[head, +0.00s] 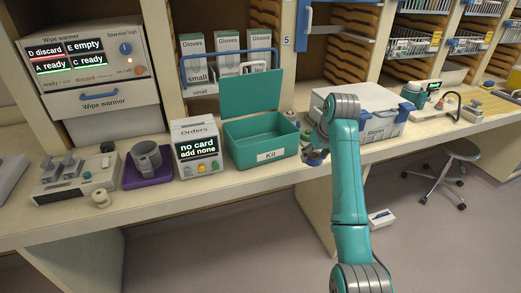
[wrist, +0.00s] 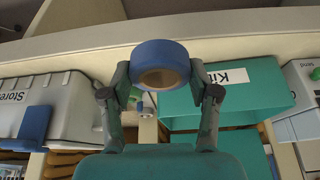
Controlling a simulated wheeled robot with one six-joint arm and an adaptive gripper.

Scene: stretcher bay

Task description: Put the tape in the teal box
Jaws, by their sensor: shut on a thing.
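A blue roll of tape (wrist: 160,53) is held between the two fingers of my gripper (wrist: 160,77) in the wrist view. The tape (head: 314,159) also shows small and partly hidden in the head view, at the counter's front edge. The teal box (head: 262,140), labelled Kit, stands on the counter with its lid (head: 251,92) raised at the back. My gripper (head: 314,150) is just right of the box, outside it. The box also shows in the wrist view (wrist: 240,90), to the right of the tape. Its inside looks empty in the head view.
A grey Stores box (head: 382,128) stands to the right. A small cream roll (head: 100,198) lies near the counter's front edge.

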